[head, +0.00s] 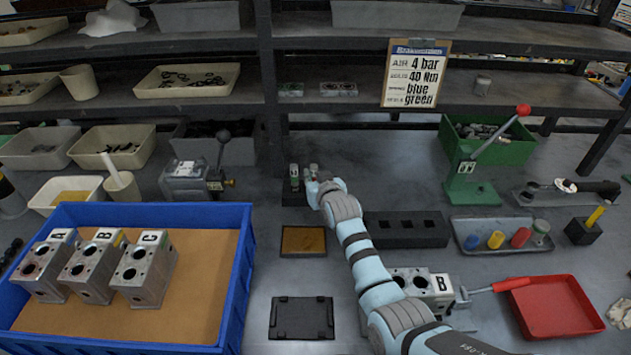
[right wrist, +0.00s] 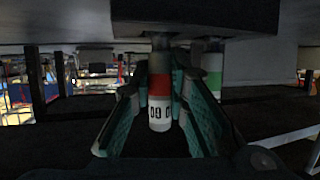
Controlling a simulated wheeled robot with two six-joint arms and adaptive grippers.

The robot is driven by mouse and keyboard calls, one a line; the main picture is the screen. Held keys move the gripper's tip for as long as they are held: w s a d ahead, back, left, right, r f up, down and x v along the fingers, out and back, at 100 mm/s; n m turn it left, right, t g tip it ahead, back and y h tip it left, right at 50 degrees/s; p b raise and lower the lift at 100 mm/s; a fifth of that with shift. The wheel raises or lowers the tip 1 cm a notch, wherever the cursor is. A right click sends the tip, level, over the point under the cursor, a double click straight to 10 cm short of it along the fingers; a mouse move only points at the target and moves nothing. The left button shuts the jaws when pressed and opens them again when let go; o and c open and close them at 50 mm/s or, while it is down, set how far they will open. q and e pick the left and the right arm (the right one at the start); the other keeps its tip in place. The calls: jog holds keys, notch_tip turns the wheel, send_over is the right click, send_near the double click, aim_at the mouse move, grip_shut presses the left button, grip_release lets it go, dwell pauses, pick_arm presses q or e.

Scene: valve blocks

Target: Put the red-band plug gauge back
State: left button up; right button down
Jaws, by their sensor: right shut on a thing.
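The red-band plug gauge (right wrist: 159,88) is white with a red band and dark digits. It stands between the two teal-padded fingers of my right gripper (right wrist: 160,118), which is shut on it. In the head view my right gripper (head: 313,184) is at the back of the bench, and only the gauge's top (head: 314,169) shows above it. A green-band plug gauge (head: 294,178) stands just left of it and also shows in the right wrist view (right wrist: 212,68). Both are at a dark gauge stand (head: 290,198), mostly hidden by my gripper. I cannot tell whether the red-band gauge is seated. My left gripper is not in view.
A blue crate (head: 247,240) with valve blocks is at left. A black block with square holes (head: 405,230) and a tray of coloured plugs (head: 470,245) lie right of my arm. A brown pad (head: 303,240) and a black plate (head: 301,318) lie in front. Shelves stand behind.

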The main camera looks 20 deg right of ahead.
jog(key=shift+f, duration=0.1)
jog(key=c, duration=1.6)
grip_release()
jog(key=shift+o, duration=0.2)
jog(key=shift+r, duration=0.3)
jog(key=shift+s+r+p, duration=0.1)
jog(key=shift+s+p, duration=0.25)
jog(key=shift+s, duration=0.05)
jog(key=p+v, duration=0.4)
jog(key=v, duration=0.7)
jog(key=shift+d, duration=0.1)
